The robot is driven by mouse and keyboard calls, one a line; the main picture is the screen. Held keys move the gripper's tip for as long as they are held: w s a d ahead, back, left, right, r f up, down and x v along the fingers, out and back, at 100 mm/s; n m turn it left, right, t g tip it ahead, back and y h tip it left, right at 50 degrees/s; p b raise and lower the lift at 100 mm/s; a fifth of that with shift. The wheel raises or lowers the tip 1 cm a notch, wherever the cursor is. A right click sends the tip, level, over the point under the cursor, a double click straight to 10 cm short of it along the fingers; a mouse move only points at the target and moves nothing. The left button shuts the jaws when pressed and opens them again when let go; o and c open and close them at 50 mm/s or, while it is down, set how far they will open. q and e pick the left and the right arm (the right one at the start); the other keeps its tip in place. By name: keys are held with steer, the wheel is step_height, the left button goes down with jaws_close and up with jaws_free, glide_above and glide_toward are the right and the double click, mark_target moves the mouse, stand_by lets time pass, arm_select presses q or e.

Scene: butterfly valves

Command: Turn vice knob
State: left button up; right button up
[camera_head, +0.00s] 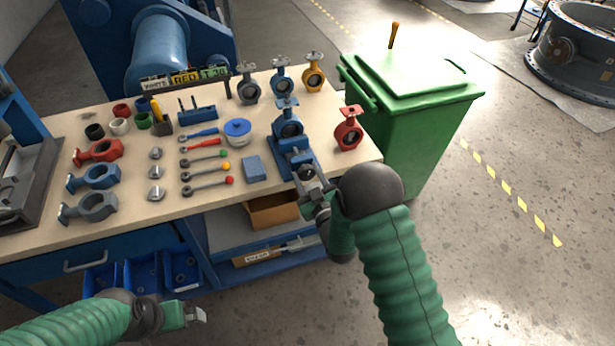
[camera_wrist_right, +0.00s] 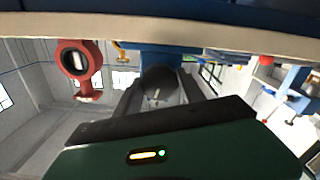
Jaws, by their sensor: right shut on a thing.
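The blue vice (camera_head: 284,160) stands at the front right of the workbench, with a blue butterfly valve (camera_head: 288,128) upright in its jaws. My right gripper (camera_head: 309,178) is at the front of the vice, by the bench edge, shut on the vice knob. The knob shows in the right wrist view as a dark round piece (camera_wrist_right: 160,84) between the fingers; the head view largely hides it behind the gripper. My left gripper (camera_head: 197,315) is low in front of the bench, away from the vice. Its finger gap is unclear.
A red valve (camera_head: 348,133) stands right of the vice; it also shows in the right wrist view (camera_wrist_right: 80,66). A blue block (camera_head: 254,169) and several colour-tipped tools lie left of the vice. A green bin (camera_head: 425,110) stands beyond the bench's right end.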

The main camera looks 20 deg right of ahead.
steer(key=shift+s+f+n, duration=0.15)
steer(key=shift+f+n, duration=0.15)
steer(key=shift+n, duration=0.2)
steer(key=o, duration=1.4)
steer(key=shift+c, duration=0.2)
steer(key=shift+r, duration=0.15)
steer(key=s+p, duration=0.1)
steer(key=s, duration=1.5)
steer(key=shift+s+d, duration=0.3)
steer(key=shift+d, duration=0.05)
